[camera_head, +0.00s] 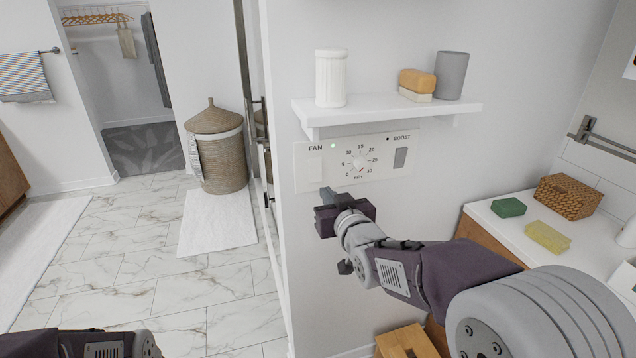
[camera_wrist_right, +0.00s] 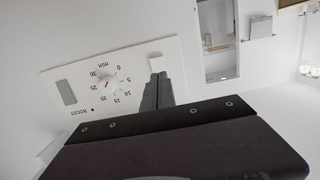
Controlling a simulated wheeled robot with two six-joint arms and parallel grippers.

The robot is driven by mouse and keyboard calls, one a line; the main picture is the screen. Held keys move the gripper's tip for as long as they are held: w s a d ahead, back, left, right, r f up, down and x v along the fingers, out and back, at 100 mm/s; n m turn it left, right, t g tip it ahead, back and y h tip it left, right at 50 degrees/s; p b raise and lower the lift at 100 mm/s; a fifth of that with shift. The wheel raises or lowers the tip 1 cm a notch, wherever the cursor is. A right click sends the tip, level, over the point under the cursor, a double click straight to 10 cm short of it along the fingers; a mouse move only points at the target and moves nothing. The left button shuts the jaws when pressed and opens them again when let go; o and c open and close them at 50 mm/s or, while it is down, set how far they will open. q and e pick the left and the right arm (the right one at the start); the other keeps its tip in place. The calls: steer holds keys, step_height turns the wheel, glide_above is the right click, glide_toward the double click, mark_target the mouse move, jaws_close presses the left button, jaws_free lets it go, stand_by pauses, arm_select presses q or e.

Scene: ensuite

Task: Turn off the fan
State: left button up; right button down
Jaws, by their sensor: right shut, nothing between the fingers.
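The white fan control panel (camera_head: 380,172) is on the wall under a shelf. A round timer dial (camera_head: 358,162) is in the middle and a grey BOOST switch (camera_head: 400,158) at the right. My right gripper (camera_head: 327,192) is shut and empty, just below the FAN switch. In the right wrist view, upside down, its closed fingertips (camera_wrist_right: 158,76) are close to the FAN switch (camera_wrist_right: 155,62); I cannot tell whether they touch. My left gripper is out of view.
The shelf (camera_head: 385,110) above holds a white ribbed cup (camera_head: 331,78), stacked soaps (camera_head: 417,82) and a grey tumbler (camera_head: 451,75). A counter (camera_head: 482,212) at right holds a wicker box (camera_head: 568,196) and sponges. Left of the wall is open marble floor.

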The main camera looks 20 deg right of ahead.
mark_target(315, 177)
steer(key=w, duration=0.5)
steer(key=w+f, duration=0.1)
steer(key=w, duration=0.2)
steer(key=shift+a+p, duration=0.1)
steer(key=shift+p, duration=0.3)
steer(key=shift+s, duration=0.1)
